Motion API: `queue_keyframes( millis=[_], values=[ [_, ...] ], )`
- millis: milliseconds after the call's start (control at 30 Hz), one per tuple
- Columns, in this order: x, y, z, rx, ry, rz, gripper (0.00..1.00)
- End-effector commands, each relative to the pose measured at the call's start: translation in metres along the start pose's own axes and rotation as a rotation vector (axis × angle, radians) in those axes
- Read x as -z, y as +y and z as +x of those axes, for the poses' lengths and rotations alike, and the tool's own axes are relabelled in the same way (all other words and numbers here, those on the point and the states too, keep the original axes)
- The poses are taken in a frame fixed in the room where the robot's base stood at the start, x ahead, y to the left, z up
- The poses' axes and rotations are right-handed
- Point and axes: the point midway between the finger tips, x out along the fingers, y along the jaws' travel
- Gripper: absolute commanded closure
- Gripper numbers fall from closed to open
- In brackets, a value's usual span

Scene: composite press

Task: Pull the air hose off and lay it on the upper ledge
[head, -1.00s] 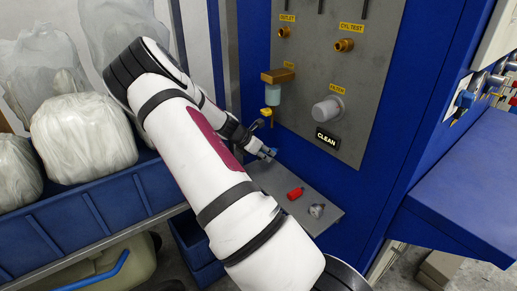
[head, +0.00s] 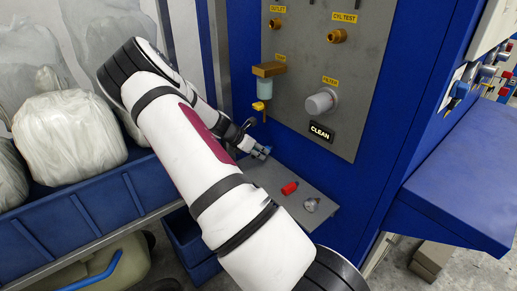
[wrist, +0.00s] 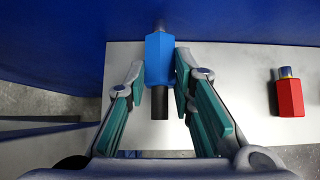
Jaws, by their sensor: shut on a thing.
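My gripper (wrist: 160,85) is shut on a blue six-sided fitting (wrist: 160,48), with a green-padded finger on each side of it. A short black stub points toward me from the fitting and a dark metal end points away. No long hose shows on it. In the head view my gripper (head: 262,152) is small, at the back left of a grey ledge (head: 268,176) on the blue cabinet. The ledge also lies behind the fitting in the wrist view (wrist: 225,65). Whether the fitting touches the ledge I cannot tell.
A red fitting (head: 289,187) and a grey metal fitting (head: 311,205) lie on the ledge to the right. Above are a grey panel (head: 340,70) with brass ports, a filter knob (head: 321,101) and a hanging regulator (head: 266,85). A bin of wrapped bags (head: 75,185) stands left.

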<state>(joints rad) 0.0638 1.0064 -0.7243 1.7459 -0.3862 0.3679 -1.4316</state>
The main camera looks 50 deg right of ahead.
Motion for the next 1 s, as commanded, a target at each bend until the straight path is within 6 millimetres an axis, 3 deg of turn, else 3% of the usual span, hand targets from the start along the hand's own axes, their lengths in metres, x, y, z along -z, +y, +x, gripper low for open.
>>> queue_keyframes(
  millis=[200,1000],
  values=[
    [0.009,0.000,0.009,0.001,-0.001,0.000,1.00],
    [0.016,0.000,0.017,0.000,0.000,0.000,1.00]
  ],
)
